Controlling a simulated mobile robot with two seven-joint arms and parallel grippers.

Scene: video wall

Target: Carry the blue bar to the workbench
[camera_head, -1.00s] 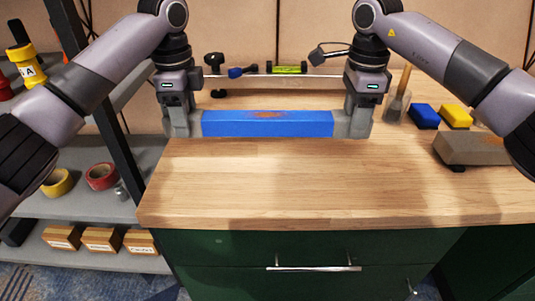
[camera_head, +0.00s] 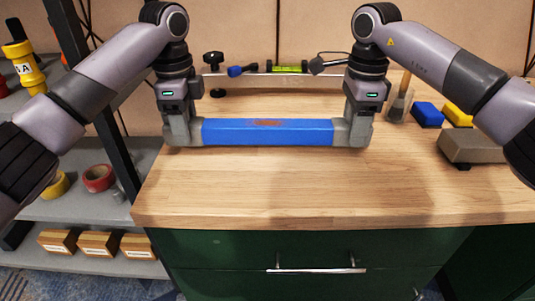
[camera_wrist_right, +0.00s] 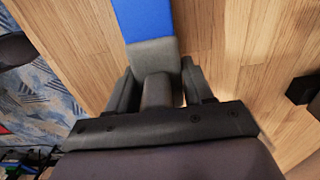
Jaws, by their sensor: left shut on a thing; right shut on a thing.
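The blue bar (camera_head: 267,132), with grey ends and a brownish patch on top, lies level from left to right over the wooden top of the workbench (camera_head: 290,190). My left gripper (camera_head: 182,131) is shut on its left grey end. My right gripper (camera_head: 354,131) is shut on its right grey end. The right wrist view shows the grey end (camera_wrist_right: 152,56) between the fingers of my right gripper (camera_wrist_right: 157,92), with the blue part (camera_wrist_right: 143,18) beyond. I cannot tell whether the bar touches the worktop.
Behind the bar are a long metal rail (camera_head: 275,81), a green level (camera_head: 288,68) and a blue-handled tool (camera_head: 241,71). Blue (camera_head: 428,114) and yellow (camera_head: 458,115) blocks and a grey-brown block (camera_head: 473,146) stand at the right. A shelf (camera_head: 75,207) stands left. The front worktop is clear.

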